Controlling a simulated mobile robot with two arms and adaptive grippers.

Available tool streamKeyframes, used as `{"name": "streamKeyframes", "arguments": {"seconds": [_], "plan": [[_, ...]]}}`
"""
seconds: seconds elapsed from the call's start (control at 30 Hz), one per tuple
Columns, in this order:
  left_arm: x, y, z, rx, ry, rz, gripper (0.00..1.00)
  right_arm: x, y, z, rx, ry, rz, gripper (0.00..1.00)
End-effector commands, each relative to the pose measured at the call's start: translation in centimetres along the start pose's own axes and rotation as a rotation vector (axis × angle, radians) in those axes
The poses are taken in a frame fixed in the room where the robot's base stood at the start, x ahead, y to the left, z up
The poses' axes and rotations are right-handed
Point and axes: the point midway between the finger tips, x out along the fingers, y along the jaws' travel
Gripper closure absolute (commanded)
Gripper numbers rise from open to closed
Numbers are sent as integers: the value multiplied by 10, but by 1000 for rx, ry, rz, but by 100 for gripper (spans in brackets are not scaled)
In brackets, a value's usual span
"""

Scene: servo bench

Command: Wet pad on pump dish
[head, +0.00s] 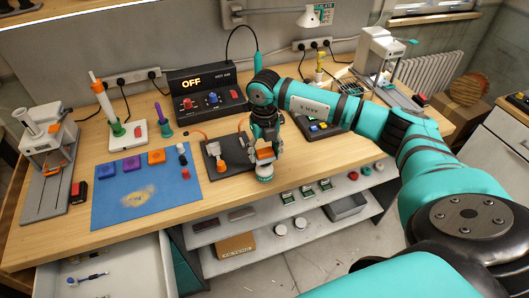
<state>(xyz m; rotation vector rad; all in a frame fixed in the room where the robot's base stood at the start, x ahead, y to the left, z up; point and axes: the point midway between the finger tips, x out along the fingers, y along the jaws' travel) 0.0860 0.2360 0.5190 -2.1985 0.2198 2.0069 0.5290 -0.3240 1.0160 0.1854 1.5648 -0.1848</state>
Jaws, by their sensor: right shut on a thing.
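My right gripper (264,144) points down near the front edge of the bench, to the right of the black plate. It is shut on a small orange pad-like block (265,154). Directly below is a small round white and teal dish-like thing (264,172), which looks like the pump dish. The block is right over its top; I cannot tell whether they touch. The fingers hide part of the block. My left gripper is not in view.
A black plate (213,146) with an orange-tipped part (221,167) lies just left. A blue mat (110,205) holds several coloured blocks and a yellowish smear. A black control box (207,90) reading OFF stands behind. A lower shelf and open drawer (75,250) are in front.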

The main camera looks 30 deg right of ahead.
Motion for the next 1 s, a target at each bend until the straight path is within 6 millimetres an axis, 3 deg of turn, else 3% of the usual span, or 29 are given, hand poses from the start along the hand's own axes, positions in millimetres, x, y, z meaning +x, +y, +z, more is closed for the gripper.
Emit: {"name": "streamKeyframes", "arguments": {"seconds": [0.53,1.0], "plan": [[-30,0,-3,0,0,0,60,-48,0,1,1,-2,0,70],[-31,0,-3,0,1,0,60,-51,0,0,1,-1,0,70]]}}
